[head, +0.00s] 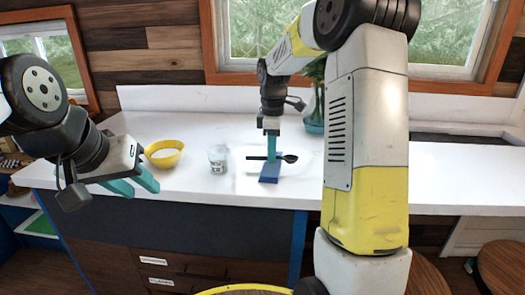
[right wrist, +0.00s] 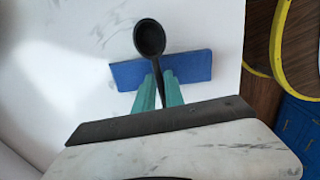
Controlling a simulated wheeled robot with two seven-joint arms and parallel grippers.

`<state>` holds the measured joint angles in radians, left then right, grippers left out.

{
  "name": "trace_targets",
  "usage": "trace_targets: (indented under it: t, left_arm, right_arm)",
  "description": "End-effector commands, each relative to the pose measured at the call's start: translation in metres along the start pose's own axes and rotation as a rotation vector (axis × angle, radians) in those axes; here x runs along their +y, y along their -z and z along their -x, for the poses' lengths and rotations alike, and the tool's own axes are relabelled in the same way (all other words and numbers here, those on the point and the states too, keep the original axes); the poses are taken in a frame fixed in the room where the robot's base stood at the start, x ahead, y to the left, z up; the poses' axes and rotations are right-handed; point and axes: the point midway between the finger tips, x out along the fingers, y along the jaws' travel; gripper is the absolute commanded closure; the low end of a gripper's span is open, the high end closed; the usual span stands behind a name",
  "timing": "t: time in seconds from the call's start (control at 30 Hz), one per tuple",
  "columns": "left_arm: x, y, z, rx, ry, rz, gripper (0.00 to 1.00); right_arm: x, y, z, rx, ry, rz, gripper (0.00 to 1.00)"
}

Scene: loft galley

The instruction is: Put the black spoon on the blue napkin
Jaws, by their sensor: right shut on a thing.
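The black spoon (head: 289,158) is in my right gripper (head: 272,158), which is shut on its handle. The spoon lies level across the fingers, its bowl to the right in the head view. In the right wrist view the spoon's bowl (right wrist: 150,38) points away from the gripper (right wrist: 159,85). The blue napkin (head: 269,180) lies on the white counter, under the right gripper and spoon; it also shows in the right wrist view (right wrist: 195,66). I cannot tell whether the spoon touches it. My left gripper (head: 143,186) is open and empty near the counter's front left edge.
A yellow bowl (head: 164,153) with pale contents and a clear glass jar (head: 217,158) stand on the white counter (head: 420,180), left of the napkin. A plant in a teal vase (head: 314,122) stands at the back by the window. Stools are at the lower right.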

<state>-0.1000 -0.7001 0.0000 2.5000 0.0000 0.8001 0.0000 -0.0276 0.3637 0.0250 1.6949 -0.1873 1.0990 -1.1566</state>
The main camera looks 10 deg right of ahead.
Motion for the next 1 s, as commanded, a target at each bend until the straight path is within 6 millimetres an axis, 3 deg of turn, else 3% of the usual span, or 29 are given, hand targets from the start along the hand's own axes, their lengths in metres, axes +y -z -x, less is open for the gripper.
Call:
trace_targets:
  t: [0.33,0.37,0.47,0.8,1.0]
  left_arm:
    - [0.0,0.0,0.0,0.0,0.0,0.0,0.64]
    - [0.0,0.0,0.0,0.0,0.0,0.0,0.64]
    - [0.0,0.0,0.0,0.0,0.0,0.0,0.64]
    - [0.0,0.0,0.0,0.0,0.0,0.0,0.64]
    - [0.0,0.0,0.0,0.0,0.0,0.0,0.64]
  right_arm:
    - [0.0,0.0,-0.004,0.0,-0.001,0.0,1.0]
    - [0.0,0.0,-0.004,0.0,-0.001,0.0,0.82]
    - [0.0,0.0,-0.004,0.0,-0.001,0.0,0.64]
    - [0.0,0.0,-0.001,0.001,-0.002,0.0,0.64]
    - [0.001,0.0,0.024,0.002,-0.005,-0.001,0.64]
